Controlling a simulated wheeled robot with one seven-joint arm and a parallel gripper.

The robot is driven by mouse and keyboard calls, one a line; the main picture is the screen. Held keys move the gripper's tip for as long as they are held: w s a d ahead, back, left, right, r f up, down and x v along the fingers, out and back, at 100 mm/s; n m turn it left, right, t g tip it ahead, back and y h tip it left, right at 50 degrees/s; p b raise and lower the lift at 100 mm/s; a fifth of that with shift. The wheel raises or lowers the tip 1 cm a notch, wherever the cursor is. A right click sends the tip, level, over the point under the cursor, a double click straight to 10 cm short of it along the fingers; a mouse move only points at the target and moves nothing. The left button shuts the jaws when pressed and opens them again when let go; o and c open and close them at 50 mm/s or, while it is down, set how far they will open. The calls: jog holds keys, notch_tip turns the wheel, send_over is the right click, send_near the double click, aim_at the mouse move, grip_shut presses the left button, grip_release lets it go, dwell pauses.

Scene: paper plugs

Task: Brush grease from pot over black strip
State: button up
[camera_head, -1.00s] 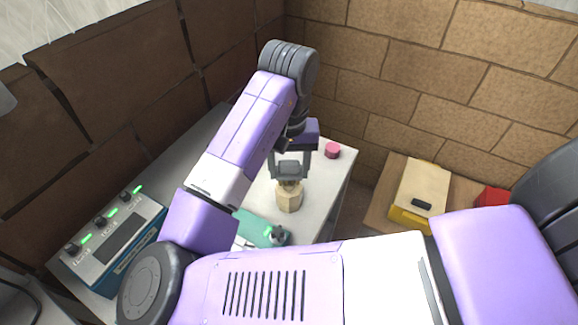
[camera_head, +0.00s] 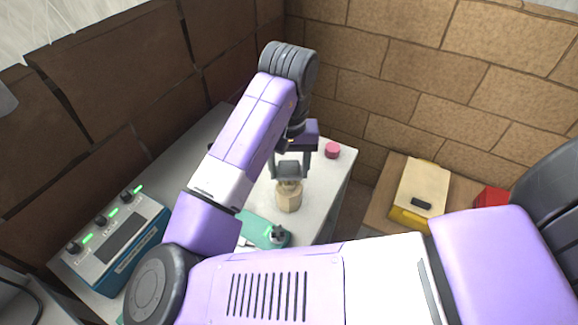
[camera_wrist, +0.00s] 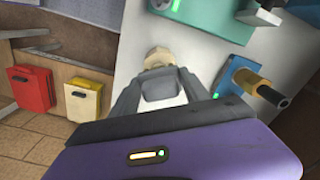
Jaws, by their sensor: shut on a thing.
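A beige faceted pot (camera_head: 288,198) stands on the white table (camera_head: 323,183); in the wrist view a beige piece that looks like its top (camera_wrist: 157,58) shows just beyond the fingers. My gripper (camera_head: 290,173) is upright directly above the pot, its tips close to the rim. It is shut on a grey block (camera_wrist: 162,86), which looks like the brush's grip. The bristles are hidden, and I cannot tell whether they are inside the pot. I cannot make out the black strip in either view.
A pink cylinder (camera_head: 332,150) stands at the table's far right. A teal fixture (camera_head: 262,230) lies in front of the pot, and a control box (camera_head: 110,240) with green lights is at the left. A yellow box (camera_head: 420,195) and a red box (camera_head: 491,197) stand off the table.

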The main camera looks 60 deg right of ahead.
aim_at(289, 164)
dwell(0.5)
notch_tip(289, 164, up, 7)
jog(key=p, duration=0.7)
dwell(0.9)
